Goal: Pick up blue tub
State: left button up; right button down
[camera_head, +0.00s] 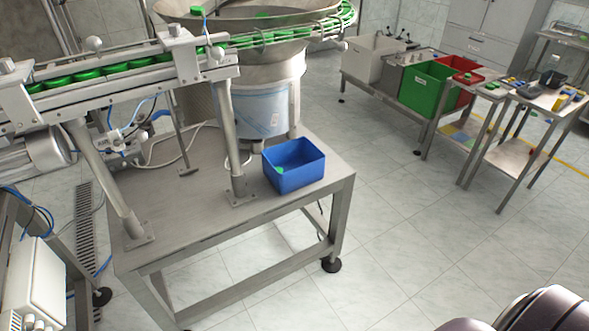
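The blue tub (296,176) sits upright on the metal table (200,226), near its right end. It is an open box, and a green piece shows inside it at the left. The rest of its floor is partly hidden by the front wall. Neither gripper is in view, and nothing is touching the tub from my side.
A conveyor (120,75) with green caps runs above the table on metal posts (231,140), one close left of the tub. A feeder bowl (262,50) stands behind. Green bin (424,92) and side tables are at back right. Floor right of the table is clear.

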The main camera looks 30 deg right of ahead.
aim_at(303, 164)
jog(key=i+l, duration=0.2)
jog(key=l, duration=0.15)
jog(key=i+l+u, duration=0.15)
jog(key=l, duration=0.15)
jog(key=i+l, duration=0.15)
jog(key=l, duration=0.2)
jog(key=i+l+u, duration=0.15)
jog(key=l, duration=0.2)
jog(key=i+l, duration=0.15)
jog(key=l, duration=0.25)
jog(key=i+u, duration=0.05)
